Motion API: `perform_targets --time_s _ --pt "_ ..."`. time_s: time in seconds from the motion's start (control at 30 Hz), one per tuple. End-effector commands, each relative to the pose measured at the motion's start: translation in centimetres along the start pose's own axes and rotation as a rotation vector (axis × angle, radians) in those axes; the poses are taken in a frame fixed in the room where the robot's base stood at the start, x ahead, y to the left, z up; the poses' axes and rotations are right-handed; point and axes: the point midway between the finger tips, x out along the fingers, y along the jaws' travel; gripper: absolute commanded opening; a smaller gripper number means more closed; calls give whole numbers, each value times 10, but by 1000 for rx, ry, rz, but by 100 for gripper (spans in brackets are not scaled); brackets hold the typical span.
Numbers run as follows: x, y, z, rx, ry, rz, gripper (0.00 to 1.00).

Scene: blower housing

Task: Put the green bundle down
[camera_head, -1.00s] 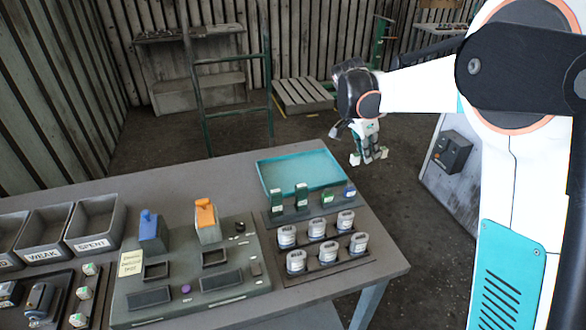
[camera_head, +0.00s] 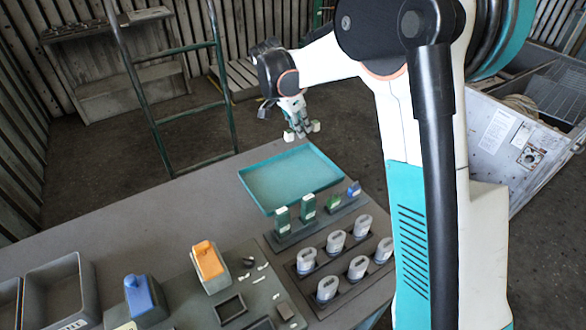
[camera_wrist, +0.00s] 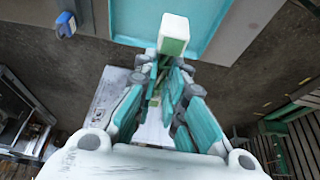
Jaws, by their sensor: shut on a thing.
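My gripper (camera_head: 301,131) is in the air by the far edge of the teal tray (camera_head: 256,202). In the wrist view my gripper (camera_wrist: 163,75) points toward the tray (camera_wrist: 133,22), shut on the green bundle (camera_wrist: 174,42), a small block with a green face and a whitish end. The bundle overlaps the tray's edge in that view; it appears held above it, though the exact height is unclear. The tray looks empty.
Beside the tray a dark rack holds two upright green blocks (camera_head: 282,219), a smaller green piece (camera_head: 333,202) and a blue one (camera_head: 354,189). Several grey-white canisters (camera_head: 327,289) stand in front. Orange (camera_head: 208,261) and blue (camera_head: 141,297) blocks stand left. Bare table lies left of the tray.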

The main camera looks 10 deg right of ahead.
Motion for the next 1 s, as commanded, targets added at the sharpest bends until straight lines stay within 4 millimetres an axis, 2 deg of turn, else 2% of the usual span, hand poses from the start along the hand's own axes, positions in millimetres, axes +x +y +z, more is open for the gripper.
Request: perform_targets --time_s 0.03,0.1,0.4,0.73,1.0 --pt "16 0 6 0 0 0 0" --pt "32 0 13 0 0 0 0" --pt "93 0 38 0 0 0 0" --pt "116 1 48 0 0 0 0" --pt "147 1 61 0 0 0 0"
